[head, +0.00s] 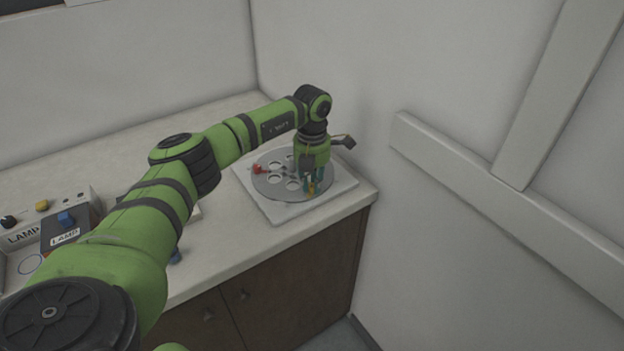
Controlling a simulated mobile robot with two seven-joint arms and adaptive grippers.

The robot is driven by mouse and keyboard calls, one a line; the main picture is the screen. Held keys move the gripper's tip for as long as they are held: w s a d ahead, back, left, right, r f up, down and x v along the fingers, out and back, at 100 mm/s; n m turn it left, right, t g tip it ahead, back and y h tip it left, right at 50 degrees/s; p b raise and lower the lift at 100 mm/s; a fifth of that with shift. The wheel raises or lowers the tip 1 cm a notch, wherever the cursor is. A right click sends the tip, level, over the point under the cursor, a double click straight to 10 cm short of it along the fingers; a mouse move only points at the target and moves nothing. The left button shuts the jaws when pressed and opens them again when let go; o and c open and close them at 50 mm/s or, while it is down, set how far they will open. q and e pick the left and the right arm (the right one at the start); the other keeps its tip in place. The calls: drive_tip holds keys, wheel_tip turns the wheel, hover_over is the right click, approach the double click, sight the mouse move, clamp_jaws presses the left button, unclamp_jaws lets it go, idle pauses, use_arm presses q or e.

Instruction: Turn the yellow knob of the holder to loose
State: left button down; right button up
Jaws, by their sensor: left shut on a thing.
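The holder (265,188) is a round grey disc with several round holes, lying on a pale square base at the right end of the counter. My left gripper (312,188) points down over the disc's right front part. It is shut on the yellow knob (311,190), of which only a small part shows between the fingertips. The knob's setting cannot be read from here. A red part (258,169) sits at the disc's left side. My right gripper is not in view.
A lamp box (68,230) with a blue switch and a panel with a yellow button (42,205) stand at the left. The wall is close to the right of the holder.

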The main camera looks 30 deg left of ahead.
use_arm(q)
drive_tip(key=n+p, duration=0.1)
drive_tip(key=n, duration=0.2)
drive_tip(key=shift+n, duration=0.4)
drive_tip(key=n+p, duration=0.1)
drive_tip(key=n, duration=0.2)
drive_tip(key=n+p, duration=0.1)
drive_tip(key=n, duration=0.3)
drive_tip(key=shift+r, duration=0.1)
drive_tip(key=n+p, duration=0.2)
drive_tip(key=n, duration=0.1)
drive_tip(key=shift+n, duration=0.4)
drive_tip(key=n+p, duration=0.2)
drive_tip(key=n, duration=0.1)
drive_tip(key=shift+n, duration=0.3)
drive_tip(key=n+p, duration=0.2)
drive_tip(key=n, duration=0.1)
drive_tip(key=shift+n, duration=0.3)
drive_tip(key=n+p, duration=0.2)
drive_tip(key=n, duration=0.2)
drive_tip(key=shift+p, duration=0.35)
drive_tip(key=shift+n+p, duration=0.75)
drive_tip(key=shift+n, duration=0.65)
